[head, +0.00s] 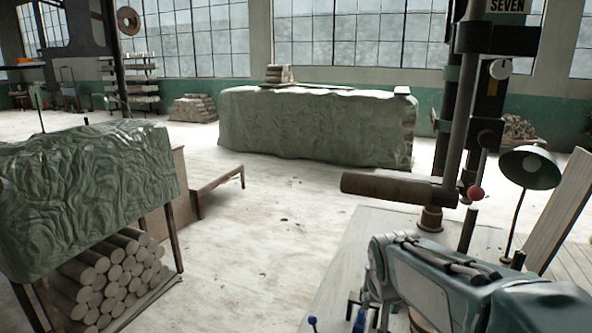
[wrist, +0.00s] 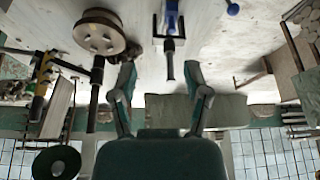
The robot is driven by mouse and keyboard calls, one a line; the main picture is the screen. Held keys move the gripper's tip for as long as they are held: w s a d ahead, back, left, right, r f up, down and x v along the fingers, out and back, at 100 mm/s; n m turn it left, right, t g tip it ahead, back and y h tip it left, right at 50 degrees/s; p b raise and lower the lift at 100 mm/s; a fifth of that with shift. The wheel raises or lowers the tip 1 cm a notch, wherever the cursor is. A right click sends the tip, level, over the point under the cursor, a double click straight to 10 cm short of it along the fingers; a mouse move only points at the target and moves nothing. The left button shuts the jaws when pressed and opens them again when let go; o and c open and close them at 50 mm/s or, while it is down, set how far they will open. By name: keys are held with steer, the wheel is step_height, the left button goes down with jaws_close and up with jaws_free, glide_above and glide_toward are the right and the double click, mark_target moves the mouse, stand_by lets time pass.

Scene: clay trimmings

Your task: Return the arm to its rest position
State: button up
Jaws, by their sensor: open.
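My gripper (wrist: 158,74) shows in the wrist view, which is upside down. Its two dark green fingers stand wide apart, with nothing held between them. Beyond them are the pale floor and the draped green block. My grey-teal arm (head: 470,280) lies low across the bottom right of the head view, over the light bench top. I cannot make out the fingers in the head view.
A drill press (head: 462,130) with a brown cylinder and a green lamp (head: 528,168) stand close by the arm. A draped table (head: 90,185) with stacked clay rolls (head: 105,283) is at left. A long draped block (head: 315,125) stands behind. The floor between is open.

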steer(key=s+a+r+n+t+y, duration=0.1)
steer(key=s+n, duration=0.1)
steer(key=s, duration=1.8)
steer(key=shift+r+n, duration=0.4)
